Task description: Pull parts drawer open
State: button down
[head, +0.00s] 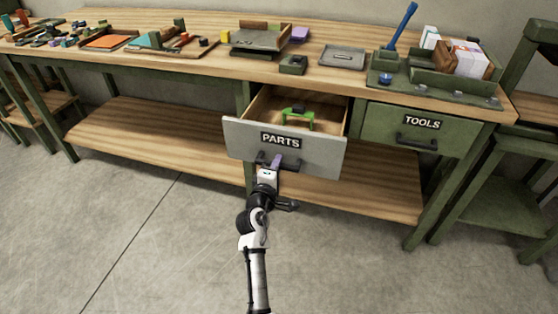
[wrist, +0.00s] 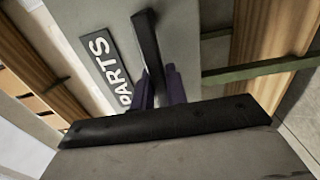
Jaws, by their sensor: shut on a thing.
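The parts drawer (head: 235,137) has a grey front with a black PARTS label and stands pulled out from under the bench. A green and black object (head: 298,115) lies inside it. My gripper (head: 277,163) is at the front of the drawer, shut on its dark handle (head: 262,158). In the wrist view, the purple fingers of my gripper (wrist: 160,88) are on either side of the black handle bar (wrist: 148,45), beside the PARTS label (wrist: 108,65). The fingers partly hide the handle in the head view.
The green tools drawer (head: 385,124) is closed to the right. The wooden benchtop (head: 220,82) above holds trays, blocks and a blue-handled tool (head: 402,25). A lower shelf (head: 150,130) runs below. The concrete floor (head: 150,240) in front is clear.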

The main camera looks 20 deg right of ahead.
jog(key=shift+v, duration=1.45)
jog(key=c, duration=1.4)
grip_release()
jog(key=b+v, duration=0.3)
jog(key=v, duration=1)
jog(key=shift+s+a, duration=0.3)
